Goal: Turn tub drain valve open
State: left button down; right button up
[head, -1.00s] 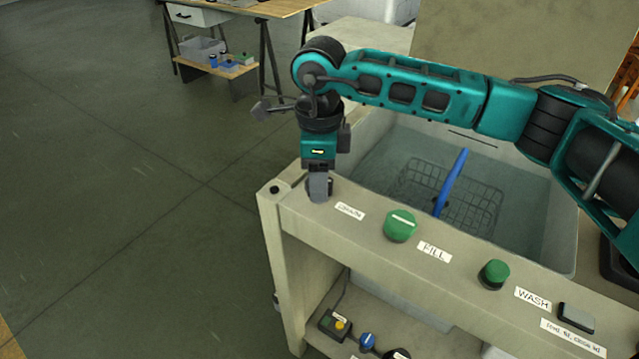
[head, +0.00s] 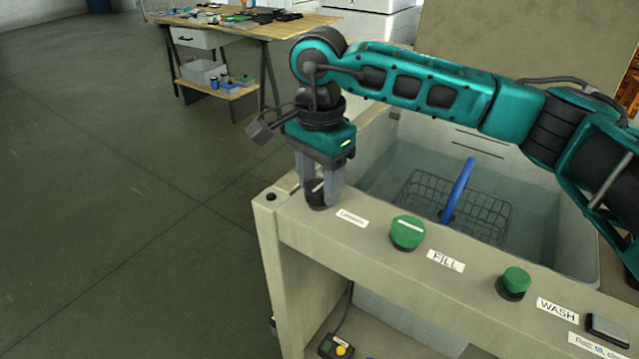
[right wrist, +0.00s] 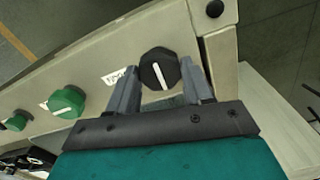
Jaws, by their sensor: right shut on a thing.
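The drain valve knob (right wrist: 159,70) is black and many-sided with a white pointer line, at the end of the tub's front ledge. In the head view the knob (head: 316,192) shows partly between the fingers. My right gripper (head: 322,188) points down from above and is shut on it, one finger on each side. In the right wrist view the gripper's fingers (right wrist: 162,80) flank the knob, and the white line runs slightly tilted between them. A small white label (head: 352,217) sits beside the knob; its text is too blurred to read surely. My left gripper is out of view.
On the same ledge (head: 300,232) are a green FILL knob (head: 408,232) and a green WASH knob (head: 514,282). Behind it the tub (head: 385,165) holds water and a wire basket (head: 480,212) with a blue handle. The floor at left is clear.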

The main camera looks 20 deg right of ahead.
aim_at(320, 186)
jog(key=shift+n, duration=0.4)
jog(key=o, duration=1)
jog(key=shift+o, duration=0.2)
jog(key=shift+r, duration=0.1)
notch_tip(320, 186, up, 13)
jog(key=p, duration=0.1)
